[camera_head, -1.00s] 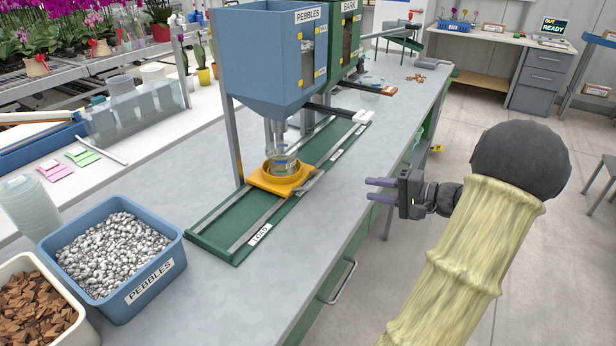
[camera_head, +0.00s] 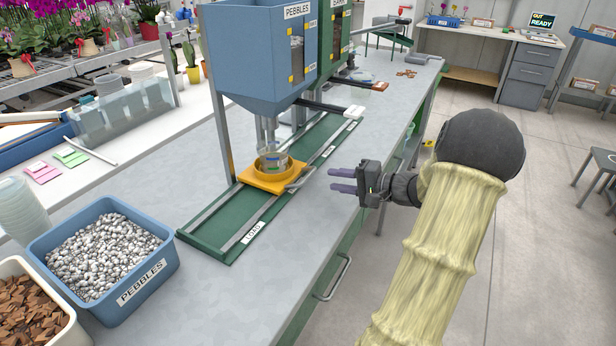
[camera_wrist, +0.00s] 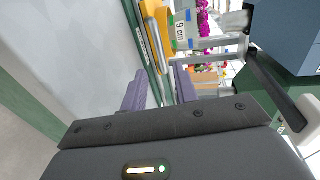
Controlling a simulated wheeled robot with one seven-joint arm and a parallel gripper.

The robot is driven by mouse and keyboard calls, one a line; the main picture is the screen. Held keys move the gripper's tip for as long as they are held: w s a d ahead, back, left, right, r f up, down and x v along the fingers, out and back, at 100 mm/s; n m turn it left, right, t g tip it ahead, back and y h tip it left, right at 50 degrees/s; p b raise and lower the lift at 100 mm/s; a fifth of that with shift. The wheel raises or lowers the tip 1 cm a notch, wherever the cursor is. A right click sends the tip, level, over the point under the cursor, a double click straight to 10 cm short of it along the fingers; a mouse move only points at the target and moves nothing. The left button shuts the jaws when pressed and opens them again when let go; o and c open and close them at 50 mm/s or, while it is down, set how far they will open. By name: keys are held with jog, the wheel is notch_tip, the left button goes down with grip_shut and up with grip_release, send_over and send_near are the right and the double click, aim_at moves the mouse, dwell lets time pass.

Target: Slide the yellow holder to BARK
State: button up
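The yellow holder (camera_head: 262,181) sits on the green rail track (camera_head: 219,249) under the blue PEBBLES hopper (camera_head: 262,55), with a clear cup (camera_head: 273,161) standing in it. In the wrist view the yellow holder (camera_wrist: 153,30) and the cup with a 9 cm label (camera_wrist: 181,32) show near the top. A grey handle sticks out from the holder's right side. The green BARK hopper (camera_head: 337,45) stands farther along the track; its label is partly hidden. My gripper (camera_head: 336,181) is open and empty, to the right of the holder and apart from it, fingers pointing at the track.
A blue bin of pebbles (camera_head: 150,290) and a white bin of bark (camera_head: 62,322) stand at the near left. A white-tipped lever (camera_head: 354,112) juts from the PEBBLES hopper over the track. The bench top right of the track is clear.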

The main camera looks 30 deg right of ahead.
aim_at(308, 174)
jog(key=x, duration=0.9)
jog(key=shift+w+a, duration=0.1)
jog(key=shift+w, duration=0.1)
jog(key=shift+c, duration=0.2)
grip_shut()
